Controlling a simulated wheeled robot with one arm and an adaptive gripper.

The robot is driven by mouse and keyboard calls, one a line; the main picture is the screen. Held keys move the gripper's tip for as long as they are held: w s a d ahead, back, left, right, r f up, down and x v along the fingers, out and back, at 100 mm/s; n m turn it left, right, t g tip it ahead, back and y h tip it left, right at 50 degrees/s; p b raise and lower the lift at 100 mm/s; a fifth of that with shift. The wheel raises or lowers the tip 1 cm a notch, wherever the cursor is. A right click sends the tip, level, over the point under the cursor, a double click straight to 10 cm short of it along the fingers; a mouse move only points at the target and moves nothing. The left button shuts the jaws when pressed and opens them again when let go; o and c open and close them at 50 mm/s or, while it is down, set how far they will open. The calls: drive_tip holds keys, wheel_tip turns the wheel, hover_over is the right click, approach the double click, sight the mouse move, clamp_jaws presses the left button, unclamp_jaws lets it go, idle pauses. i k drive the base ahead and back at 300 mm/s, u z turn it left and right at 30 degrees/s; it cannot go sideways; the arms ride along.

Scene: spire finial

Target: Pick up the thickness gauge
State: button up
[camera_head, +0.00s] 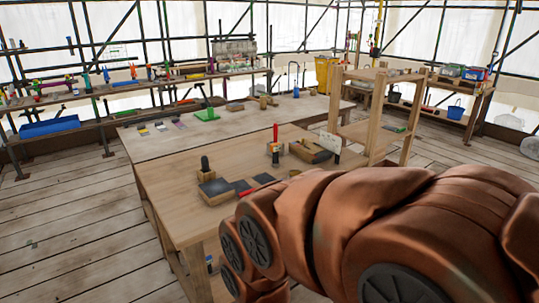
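I cannot pick out the thickness gauge for certain; the tools on the bench are too small to name surely. The wooden workbench (170,181) stands in front of me. On it are a dark-handled tool (205,164) upright at a small wooden tray (217,190), a red-handled tool (276,133) upright at a wooden block (273,154), and flat dark pieces (264,179) with a red item (241,187). My copper-coloured arm fills the lower right and covers the bench's near right part. My gripper does not show.
A second bench (235,129) behind holds a green item (207,115) and small flat pieces (160,127). A brown box (311,150) lies near a wooden shelf frame (385,110). A long tool shelf (130,88) runs along the back left.

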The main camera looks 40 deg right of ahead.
sight(275, 148)
drive_tip(key=z, duration=1.95)
drive_tip(key=i, duration=3.05)
drive_tip(key=u, duration=3.8)
